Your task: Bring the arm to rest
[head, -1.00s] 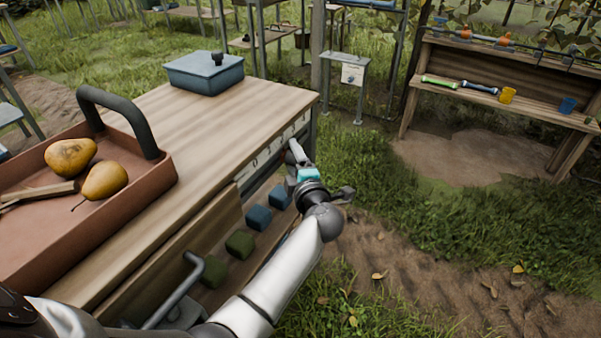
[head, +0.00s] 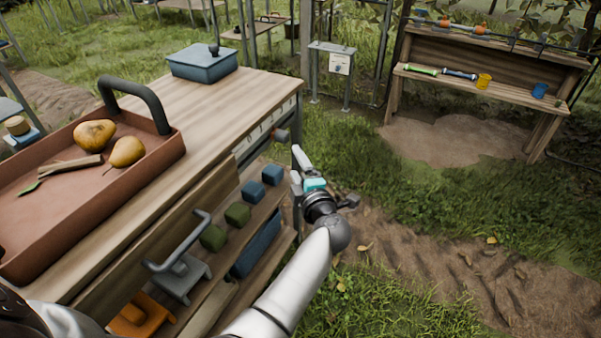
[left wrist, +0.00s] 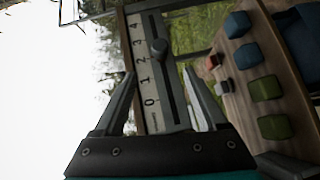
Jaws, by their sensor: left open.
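My left arm comes in from the bottom of the head view, and its gripper (head: 298,168) is off the right end of the wooden workbench (head: 215,110). The jaws are open and nothing shows between them. In the left wrist view the two fingers (left wrist: 158,75) stand apart in front of a numbered scale (left wrist: 146,85). A dark round knob (left wrist: 158,48) sits on the slot beside the numbers, beyond the fingertips. The knob also shows at the bench corner in the head view (head: 281,135). My right gripper is not in view.
A reddish tray (head: 40,225) with two pears and a black handle stands on the bench, near a blue lidded box (head: 203,68). Green and blue blocks (head: 238,213) sit on the shelf below. Open grass and dirt lie right of my arm, before a wooden rack (head: 490,90).

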